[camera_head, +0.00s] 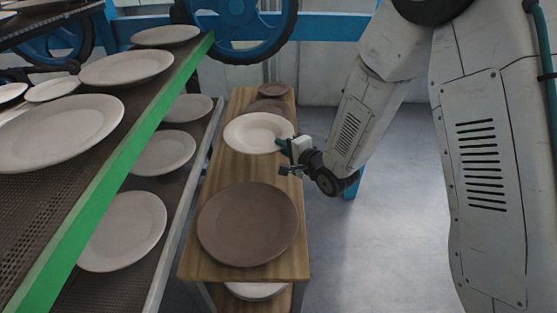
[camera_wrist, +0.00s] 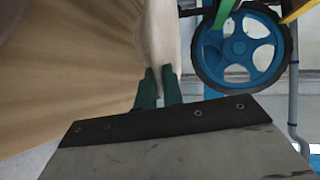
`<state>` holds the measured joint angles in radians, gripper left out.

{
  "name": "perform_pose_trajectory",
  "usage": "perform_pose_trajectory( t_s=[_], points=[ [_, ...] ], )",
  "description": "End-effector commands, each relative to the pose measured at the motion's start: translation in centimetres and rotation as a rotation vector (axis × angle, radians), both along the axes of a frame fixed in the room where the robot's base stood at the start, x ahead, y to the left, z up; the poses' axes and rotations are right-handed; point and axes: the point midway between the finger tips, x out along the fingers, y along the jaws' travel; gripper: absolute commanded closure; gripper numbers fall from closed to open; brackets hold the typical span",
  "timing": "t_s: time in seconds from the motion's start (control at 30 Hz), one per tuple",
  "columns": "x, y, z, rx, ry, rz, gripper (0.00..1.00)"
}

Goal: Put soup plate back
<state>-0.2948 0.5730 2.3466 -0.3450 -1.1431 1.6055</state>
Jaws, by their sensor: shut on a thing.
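The white soup plate (camera_head: 258,120), with a wide rim and a sunken middle, is face up over the far part of the wooden shelf board. My gripper (camera_head: 284,147) reaches in from the right and is shut on the plate's right rim. In the wrist view, the green fingers (camera_wrist: 159,90) pinch the pale plate edge (camera_wrist: 162,35), which shows nearly edge-on. I cannot tell whether the plate touches the board or hangs just above it.
A large brown plate (camera_head: 248,224) lies on the near part of the wooden board (camera_head: 205,265). Smaller brown plates (camera_head: 274,89) are at its far end. The green-edged rack (camera_head: 110,180) with several white plates stands left. A blue wheel (camera_head: 240,25) is behind. Floor right of the board is clear.

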Motion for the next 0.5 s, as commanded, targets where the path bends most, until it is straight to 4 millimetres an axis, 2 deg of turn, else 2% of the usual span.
perform_pose_trajectory(
  t_s=[0.5],
  points=[
    [0.1,-0.1,-5.2,0.000,-0.003,-0.003,1.00]
  ],
)
